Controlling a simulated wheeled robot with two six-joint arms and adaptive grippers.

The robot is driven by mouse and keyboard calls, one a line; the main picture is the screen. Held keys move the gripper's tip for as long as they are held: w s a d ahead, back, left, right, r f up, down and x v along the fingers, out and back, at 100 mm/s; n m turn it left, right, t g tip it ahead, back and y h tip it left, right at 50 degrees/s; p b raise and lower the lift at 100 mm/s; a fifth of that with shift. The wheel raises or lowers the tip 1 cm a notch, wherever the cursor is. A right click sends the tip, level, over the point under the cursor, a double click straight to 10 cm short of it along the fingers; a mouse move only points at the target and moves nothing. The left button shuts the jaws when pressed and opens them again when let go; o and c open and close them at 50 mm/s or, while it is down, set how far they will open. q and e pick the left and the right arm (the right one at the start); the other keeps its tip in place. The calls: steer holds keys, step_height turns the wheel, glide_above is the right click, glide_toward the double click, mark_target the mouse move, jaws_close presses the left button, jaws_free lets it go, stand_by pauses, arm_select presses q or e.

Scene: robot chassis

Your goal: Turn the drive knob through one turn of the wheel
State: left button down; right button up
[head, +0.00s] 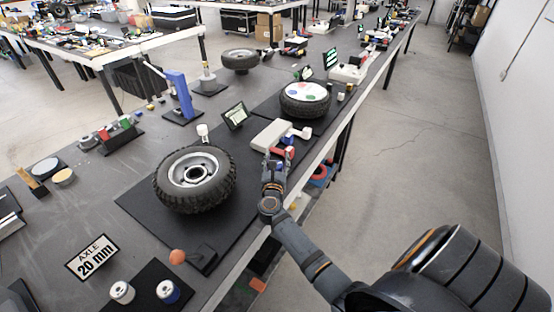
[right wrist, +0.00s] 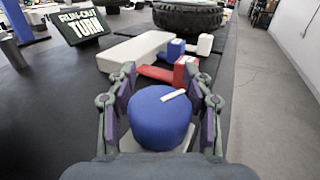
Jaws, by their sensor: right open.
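The drive knob (right wrist: 160,118) is a blue round cap with a short white mark on its top. In the right wrist view it sits between the two fingers of my right gripper (right wrist: 162,105). The fingers are open, one on each side, with no clear grip on the knob. In the head view my right gripper (head: 277,160) reaches to the mat's right edge and hides the knob. The wheel (head: 223,187) is a black knobbly tyre with a silver rim, lying flat left of the gripper. My left gripper is not in view.
A white block (head: 270,134) with red and blue parts stands just beyond the gripper. Another wheel (head: 305,100) lies farther back. An orange ball (head: 177,257) is at the mat's near end. The aisle at right is clear.

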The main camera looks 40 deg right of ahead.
steer(key=c, duration=0.9)
steer(key=shift+f, duration=0.1)
steer(key=shift+c, duration=0.6)
steer(key=shift+f, duration=0.1)
jaws_close()
